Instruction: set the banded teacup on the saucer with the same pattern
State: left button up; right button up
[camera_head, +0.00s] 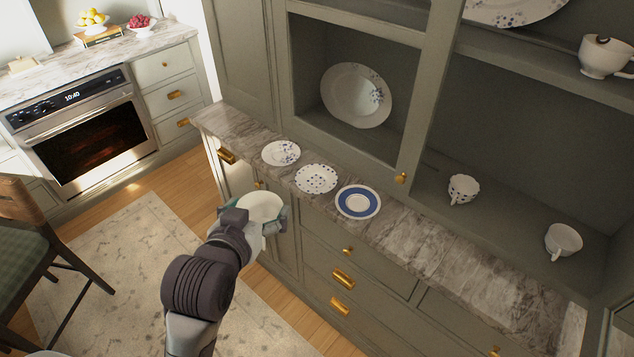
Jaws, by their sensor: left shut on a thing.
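My left gripper (255,222) is shut on a teacup (262,206), in front of the counter's front edge. The cup's pale inside faces up; its outer pattern is mostly hidden by the gripper. A saucer with a wide blue band (358,202) lies on the marble counter, to the right of the held cup and apart from it. A saucer with blue dots (316,178) and a saucer with a floral pattern (281,153) lie in a row to its left. All three saucers are empty. My right gripper is not in view.
A dotted cup (463,189) and a pale cup (564,241) stand in the right cabinet bay. A large plate (356,95) leans in the left bay. Another cup (605,57) stands on the upper shelf. The marble counter (440,253) is clear right of the banded saucer.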

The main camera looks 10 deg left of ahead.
aim_at(355, 207)
jog(key=j+z, duration=0.2)
jog(key=z, duration=0.25)
jog(key=k+j+z, duration=0.1)
jog(key=z, duration=0.35)
jog(key=j, duration=0.65)
jog(key=i+z, duration=0.05)
jog(key=i, duration=0.05)
